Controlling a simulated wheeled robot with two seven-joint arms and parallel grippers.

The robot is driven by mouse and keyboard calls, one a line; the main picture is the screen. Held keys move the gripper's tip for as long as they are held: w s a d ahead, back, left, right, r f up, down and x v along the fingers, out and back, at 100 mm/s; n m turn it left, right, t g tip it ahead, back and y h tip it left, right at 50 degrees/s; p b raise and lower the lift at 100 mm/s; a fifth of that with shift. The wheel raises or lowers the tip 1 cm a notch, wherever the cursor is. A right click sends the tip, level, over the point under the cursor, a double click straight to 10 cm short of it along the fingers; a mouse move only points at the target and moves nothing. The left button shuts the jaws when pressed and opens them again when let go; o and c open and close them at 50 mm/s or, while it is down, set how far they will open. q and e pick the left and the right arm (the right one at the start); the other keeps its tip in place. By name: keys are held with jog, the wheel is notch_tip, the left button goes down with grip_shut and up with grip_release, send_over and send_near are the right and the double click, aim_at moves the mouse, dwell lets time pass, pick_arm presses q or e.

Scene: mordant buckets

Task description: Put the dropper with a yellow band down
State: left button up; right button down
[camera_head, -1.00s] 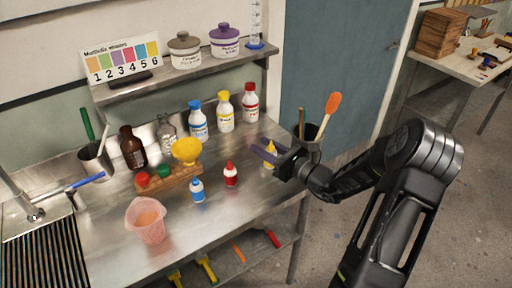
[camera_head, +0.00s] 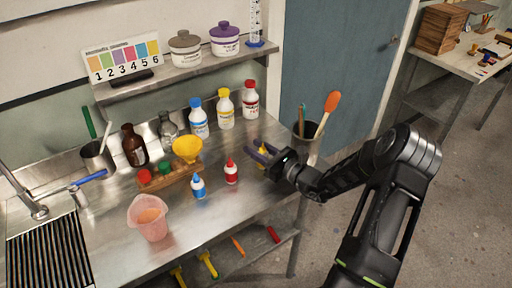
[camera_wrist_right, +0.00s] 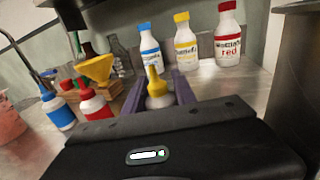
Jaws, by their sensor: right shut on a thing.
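The dropper with a yellow band (camera_head: 262,160) has a yellow tip and is partly hidden by my gripper in the head view. In the wrist view the dropper (camera_wrist_right: 157,92) stands about upright between the two purple fingers, its lower part hidden. My right gripper (camera_head: 259,153) is shut on it over the right end of the steel counter (camera_head: 205,228). I cannot tell whether its base touches the counter. A red dropper (camera_head: 231,172) and a blue dropper (camera_head: 198,186) stand on the counter to its left. My left gripper is not in view.
Blue, yellow and red labelled bottles (camera_head: 226,110) stand behind the gripper. A dark pot with brushes (camera_head: 306,140) is at the right. A wooden rack (camera_head: 184,176) with a yellow funnel (camera_head: 187,148) and a pink beaker (camera_head: 149,218) are at the left. The front right counter is clear.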

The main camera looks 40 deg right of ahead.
jog(key=shift+f, duration=0.25)
jog(key=c, duration=1)
grip_release()
jog(key=shift+r, duration=0.1)
jog(key=shift+r, duration=0.2)
jog(key=b+v, duration=0.3)
jog(key=v, duration=0.7)
jog(key=shift+s+d+f, duration=0.1)
jog(key=shift+s+f, duration=0.05)
jog(key=shift+s, duration=0.25)
jog(key=shift+s+d, duration=0.1)
jog(key=shift+s, duration=0.5)
